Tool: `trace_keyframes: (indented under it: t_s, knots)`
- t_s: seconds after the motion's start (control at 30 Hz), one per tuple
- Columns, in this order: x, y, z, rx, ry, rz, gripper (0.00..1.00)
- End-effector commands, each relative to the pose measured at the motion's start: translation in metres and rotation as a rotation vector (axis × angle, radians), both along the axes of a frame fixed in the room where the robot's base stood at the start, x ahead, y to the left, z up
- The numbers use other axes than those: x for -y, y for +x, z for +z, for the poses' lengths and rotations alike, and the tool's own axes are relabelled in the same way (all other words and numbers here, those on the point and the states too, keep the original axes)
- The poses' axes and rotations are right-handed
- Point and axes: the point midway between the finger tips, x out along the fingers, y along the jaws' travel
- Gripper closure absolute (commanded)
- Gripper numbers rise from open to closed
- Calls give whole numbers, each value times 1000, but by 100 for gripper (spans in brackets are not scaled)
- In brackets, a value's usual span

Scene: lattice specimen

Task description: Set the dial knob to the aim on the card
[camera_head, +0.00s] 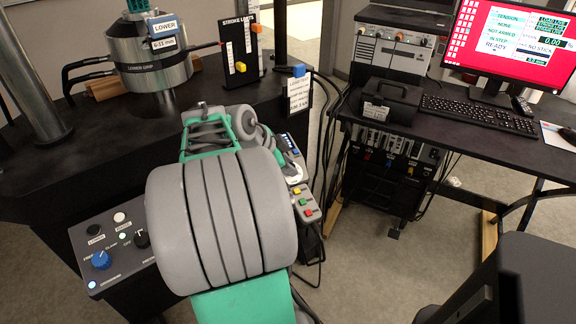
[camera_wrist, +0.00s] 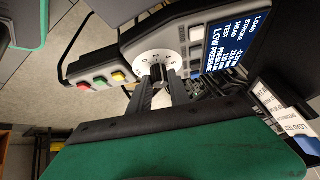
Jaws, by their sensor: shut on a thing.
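The dial knob (camera_wrist: 157,71) stands at the middle of a white numbered dial (camera_wrist: 148,63) on a grey handset in the wrist view. My gripper (camera_wrist: 160,77) is shut on the knob, with a dark finger on each side of it. Part of the white dial (camera_head: 292,174) shows in the head view beside my grey wrist, which hides the gripper. A white card (camera_head: 299,94) with a blue clip stands behind the handset. A white card (camera_wrist: 288,120) also shows at the right of the wrist view. Its small print and the dial's exact setting cannot be read surely.
The handset has a blue screen (camera_wrist: 236,42) and red, green and yellow buttons (camera_wrist: 103,81). A panel with a blue knob (camera_head: 101,260) lies at the left. A steel grip (camera_head: 150,55) and a stroke-limits stand (camera_head: 239,48) are behind. A desk with a monitor (camera_head: 512,42) is at the right.

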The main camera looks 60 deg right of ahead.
Motion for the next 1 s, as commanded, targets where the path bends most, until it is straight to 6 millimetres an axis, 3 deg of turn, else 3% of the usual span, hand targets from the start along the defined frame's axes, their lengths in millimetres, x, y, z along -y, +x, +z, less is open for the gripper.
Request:
trace_keyframes:
  t_s: [0.17,0.2,0.43,0.73,1.0]
  knots:
    - [0,0,0,0,1,0,100]
    - [0,0,0,0,1,0,74]
    - [0,0,0,1,1,-1,56]
    - [-2,2,4,1,-1,0,55]
    - [-30,13,46,4,-2,3,55]
